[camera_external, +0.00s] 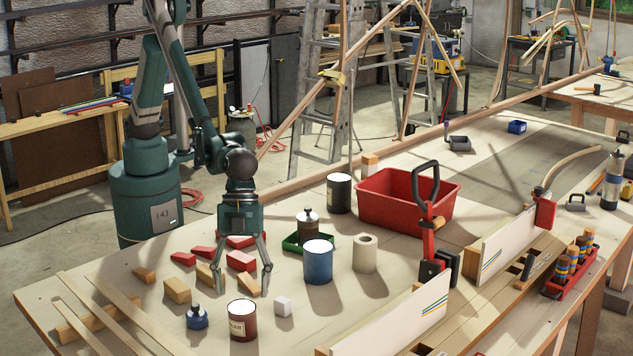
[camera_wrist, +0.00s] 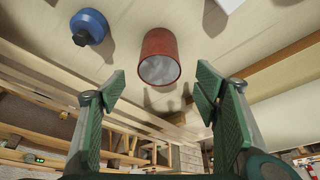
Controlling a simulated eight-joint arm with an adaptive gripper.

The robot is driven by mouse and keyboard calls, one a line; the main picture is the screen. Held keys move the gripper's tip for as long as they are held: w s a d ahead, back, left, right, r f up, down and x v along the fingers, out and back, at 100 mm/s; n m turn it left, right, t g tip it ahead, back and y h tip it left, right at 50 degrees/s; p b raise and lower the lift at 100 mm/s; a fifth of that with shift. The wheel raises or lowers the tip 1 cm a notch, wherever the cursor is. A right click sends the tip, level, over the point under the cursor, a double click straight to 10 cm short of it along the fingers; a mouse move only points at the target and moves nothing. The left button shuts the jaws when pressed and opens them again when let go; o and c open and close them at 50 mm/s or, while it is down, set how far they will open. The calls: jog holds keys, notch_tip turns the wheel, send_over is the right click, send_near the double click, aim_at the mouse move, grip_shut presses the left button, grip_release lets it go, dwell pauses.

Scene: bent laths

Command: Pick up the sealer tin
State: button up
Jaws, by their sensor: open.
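The sealer tin (camera_external: 242,320) is a small dark red-brown cylinder with a pale label, upright near the front of the workbench. In the wrist view the red tin (camera_wrist: 158,45) shows at upper middle, its grey round end facing the camera. My gripper (camera_external: 241,288) points down just behind the tin in the outside view, with its fingers spread. In the wrist view my gripper (camera_wrist: 162,84) is open and empty, and the tin lies beyond the fingertips, in line with the gap between them. I see no contact with the tin.
Wooden blocks (camera_external: 177,290) and red wedges (camera_external: 184,258) lie behind. A blue tin (camera_external: 318,262), a pale roll (camera_external: 365,254) and a red tub (camera_external: 400,208) stand further right.

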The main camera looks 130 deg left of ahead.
aim_at(242, 306)
jog(key=shift+w+d+f, duration=0.1)
jog(key=shift+f, duration=0.25)
jog(key=shift+f, duration=0.1)
jog(key=shift+x, duration=2.55)
jog(key=c, duration=1.2)
jog(key=shift+r, duration=5.05)
